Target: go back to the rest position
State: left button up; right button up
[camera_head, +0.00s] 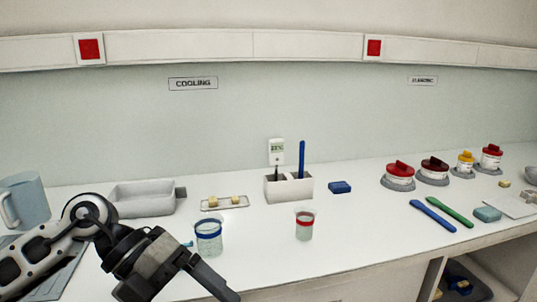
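My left gripper (215,283) reaches in from the left over the front of the white counter (350,240). One dark finger shows clearly, pointing down to the right. The other finger is not clearly seen, so whether it is open or shut cannot be told. Nothing is seen held in it. A beaker with a blue band (208,240) stands just behind the gripper, close to it. My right gripper is not in view.
A beaker with a red band (304,225) stands mid-counter. Behind are a grey tray (143,199), a small rack (225,202) and a white holder (289,188). A grey-blue jug (25,200) is left. Lidded jars (398,178) and spatulas (433,215) lie right. Front centre is clear.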

pick_arm(q)
jog(key=d+r+n+t+h, duration=0.4)
jog(key=d+n+h, duration=0.3)
jog(key=h, duration=0.4)
jog(key=w+a+f+n+t+y, duration=0.2)
jog(key=a+f+n+t+y, duration=0.2)
jog(key=f+n+t+y, duration=0.5)
jog(key=w+a+f+n+t+y, duration=0.3)
jog(key=f+n+t, duration=0.35)
jog(key=n, duration=0.75)
jog(key=s+a+f+n+g+y, duration=0.4)
jog(key=s+f, duration=0.8)
jog(key=f, duration=0.3)
jog(key=shift+s+a+n+g+y, duration=0.15)
jog(key=shift+s+n+g+y, duration=0.25)
jog(key=shift+g+y, duration=0.5)
